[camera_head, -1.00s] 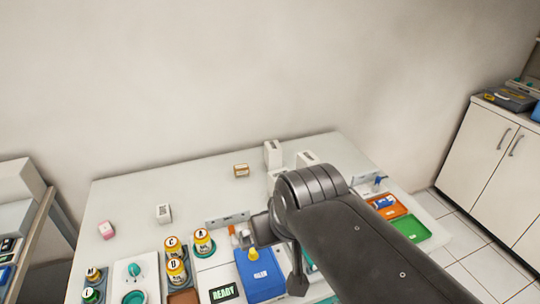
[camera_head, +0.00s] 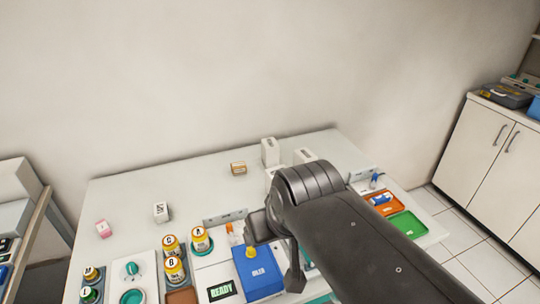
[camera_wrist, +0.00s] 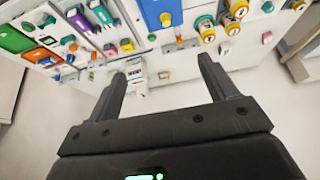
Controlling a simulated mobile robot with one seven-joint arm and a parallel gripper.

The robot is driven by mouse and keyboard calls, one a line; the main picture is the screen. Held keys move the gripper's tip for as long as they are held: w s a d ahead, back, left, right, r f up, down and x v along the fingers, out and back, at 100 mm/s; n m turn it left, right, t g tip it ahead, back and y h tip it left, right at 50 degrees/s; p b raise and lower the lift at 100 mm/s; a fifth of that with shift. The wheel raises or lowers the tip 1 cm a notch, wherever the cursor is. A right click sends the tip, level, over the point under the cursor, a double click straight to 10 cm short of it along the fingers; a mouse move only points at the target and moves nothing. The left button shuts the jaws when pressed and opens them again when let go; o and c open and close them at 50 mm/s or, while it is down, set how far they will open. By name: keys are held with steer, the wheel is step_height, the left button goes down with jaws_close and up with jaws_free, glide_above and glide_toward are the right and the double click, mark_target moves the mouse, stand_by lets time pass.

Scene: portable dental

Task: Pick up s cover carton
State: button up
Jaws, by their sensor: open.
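Several small cartons stand on the white table, and I cannot read which is the S cover carton. Tall white cartons show at the back, one (camera_head: 270,152) left of another (camera_head: 304,156), partly hidden by my arm. A smaller white carton (camera_head: 161,211) with dark marks stands at the left. In the wrist view, a white carton with dark print (camera_wrist: 137,74) appears between the fingers, near the left finger and beyond the tips. My gripper (camera_wrist: 163,68) is open and empty. In the head view my arm hides most of the gripper.
A brown carton (camera_head: 239,168) and a pink carton (camera_head: 104,229) stand apart on the table. The back left table area is mostly clear.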

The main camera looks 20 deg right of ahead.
steer(key=shift+w, duration=0.1)
steer(key=w+d+r, duration=0.1)
steer(key=w+r, duration=0.2)
steer(key=w, duration=0.4)
steer(key=w+d+r, duration=0.1)
steer(key=w+r, duration=0.1)
steer(key=w, duration=0.5)
steer(key=m+g, duration=0.1)
glide_above(272, 144)
steer(key=s, duration=0.3)
steer(key=f, duration=1.9)
steer(key=shift+w+a+f, duration=0.15)
steer(key=shift+w+f, duration=0.1)
steer(key=shift+f, duration=0.15)
steer(key=x, duration=0.5)
steer(key=shift+f, duration=0.2)
steer(key=shift+w+x, duration=0.2)
steer(key=shift+x, duration=2.5)
steer(key=shift+r, duration=0.1)
steer(key=shift+c, duration=0.5)
